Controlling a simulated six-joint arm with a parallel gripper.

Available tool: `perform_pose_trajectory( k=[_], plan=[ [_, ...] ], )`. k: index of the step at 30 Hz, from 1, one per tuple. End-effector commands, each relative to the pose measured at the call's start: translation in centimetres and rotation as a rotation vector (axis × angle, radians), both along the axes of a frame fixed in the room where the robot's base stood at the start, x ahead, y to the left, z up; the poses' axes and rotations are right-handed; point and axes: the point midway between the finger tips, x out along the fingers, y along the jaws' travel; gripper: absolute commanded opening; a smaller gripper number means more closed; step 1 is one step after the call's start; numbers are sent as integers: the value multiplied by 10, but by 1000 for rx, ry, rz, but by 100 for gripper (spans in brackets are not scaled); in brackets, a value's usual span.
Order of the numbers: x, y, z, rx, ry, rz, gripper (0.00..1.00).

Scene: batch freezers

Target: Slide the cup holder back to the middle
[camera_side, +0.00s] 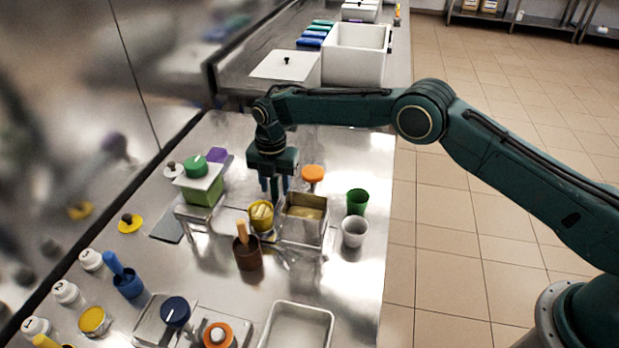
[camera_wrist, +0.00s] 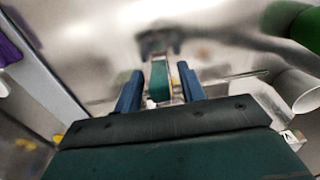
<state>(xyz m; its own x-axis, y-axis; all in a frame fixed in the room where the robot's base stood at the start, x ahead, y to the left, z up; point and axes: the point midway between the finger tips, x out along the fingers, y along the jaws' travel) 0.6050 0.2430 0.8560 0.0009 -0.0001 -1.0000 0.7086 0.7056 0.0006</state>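A yellow cup (camera_side: 261,217) with pale contents stands mid-counter, just left of a square metal container (camera_side: 303,232) on a shiny metal frame. Thin metal parts show low between them, and I cannot tell which of this metalwork is the cup holder. My gripper (camera_side: 275,187) points down just behind the yellow cup and container, its lower end partly hidden. In the wrist view my gripper's blue fingers (camera_wrist: 160,88) are apart. A narrow teal and tan shape shows between them; I cannot tell whether it is an object or a reflection, nor whether anything touches the fingers.
A green cup (camera_side: 357,200) and a white cup (camera_side: 354,232) stand right of the container. A brown pot (camera_side: 247,254) with a wooden handle stands in front. A metal stand (camera_side: 201,211) with a green block is left. An empty tray (camera_side: 298,326) lies at the front.

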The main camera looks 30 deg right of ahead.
Motion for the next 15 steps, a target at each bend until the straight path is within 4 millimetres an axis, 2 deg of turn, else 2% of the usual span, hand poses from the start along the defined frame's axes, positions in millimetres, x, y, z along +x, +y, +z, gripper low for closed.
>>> perform_pose_trajectory(
  k=[8, 15],
  plan=[
    [0, 1, 12, 1, -1, 2, 40],
    [0, 1, 42, 1, -3, 1, 40]
  ],
)
